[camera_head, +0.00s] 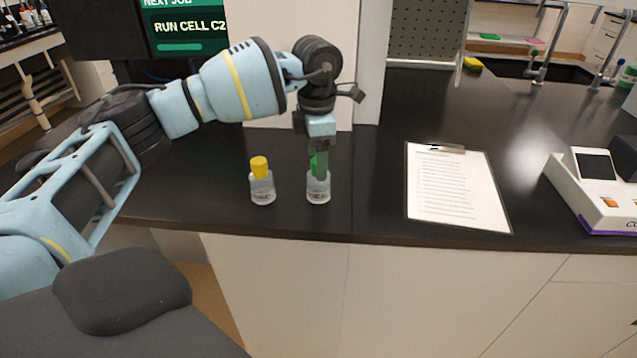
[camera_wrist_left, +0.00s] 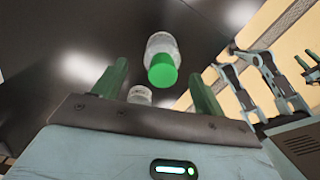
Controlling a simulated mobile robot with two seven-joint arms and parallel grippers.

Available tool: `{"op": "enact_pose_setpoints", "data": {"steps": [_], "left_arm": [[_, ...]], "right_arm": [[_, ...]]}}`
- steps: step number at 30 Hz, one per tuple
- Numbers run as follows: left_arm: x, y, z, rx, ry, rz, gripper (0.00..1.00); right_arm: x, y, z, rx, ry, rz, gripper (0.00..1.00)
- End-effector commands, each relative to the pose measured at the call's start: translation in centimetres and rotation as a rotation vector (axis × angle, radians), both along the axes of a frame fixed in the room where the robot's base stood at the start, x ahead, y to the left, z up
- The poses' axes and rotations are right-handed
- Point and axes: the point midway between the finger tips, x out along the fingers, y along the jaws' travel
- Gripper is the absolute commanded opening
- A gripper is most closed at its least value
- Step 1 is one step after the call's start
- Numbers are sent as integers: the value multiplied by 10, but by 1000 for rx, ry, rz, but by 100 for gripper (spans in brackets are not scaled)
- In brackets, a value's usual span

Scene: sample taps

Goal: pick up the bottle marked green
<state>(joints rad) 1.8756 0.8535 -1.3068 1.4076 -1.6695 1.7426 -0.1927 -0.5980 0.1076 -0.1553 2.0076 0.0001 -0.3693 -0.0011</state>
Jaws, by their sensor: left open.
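The green-capped bottle (camera_wrist_left: 162,60) shows in the left wrist view, its cap between my left gripper's two green fingers. In the head view its clear body with a white label (camera_head: 318,190) stands upright on the dark counter, and the fingers hide its cap. My left gripper (camera_head: 319,165) points down over it, and it also shows in the left wrist view (camera_wrist_left: 158,72). The fingers are apart, with a gap on both sides of the cap. A yellow-capped bottle (camera_head: 262,182) stands upright just left of it.
A clipboard with paper (camera_head: 458,188) lies to the right on the counter (camera_head: 385,150). A white instrument (camera_head: 590,195) stands at the far right. A monitor (camera_head: 185,28) reads "RUN CELL C2". The counter between the bottles and the clipboard is clear.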

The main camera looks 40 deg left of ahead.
Motion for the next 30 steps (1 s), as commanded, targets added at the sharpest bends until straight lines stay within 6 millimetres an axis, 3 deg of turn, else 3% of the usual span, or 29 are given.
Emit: {"op": "enact_pose_setpoints", "data": {"steps": [9, 18, 27, 30], "left_arm": [[-1, -3, -40, 0, 1, 2, 72], [0, -4, -44, 0, 0, 1, 72], [0, -4, -44, 0, 0, 1, 32], [0, -4, -44, -1, -1, 1, 24]], "right_arm": [[5, 0, 4, 1, -12, -1, 36], [7, 0, 5, 0, -15, -1, 36], [6, 0, 5, 0, -14, -1, 36], [6, 0, 4, 0, -14, -1, 36]]}}
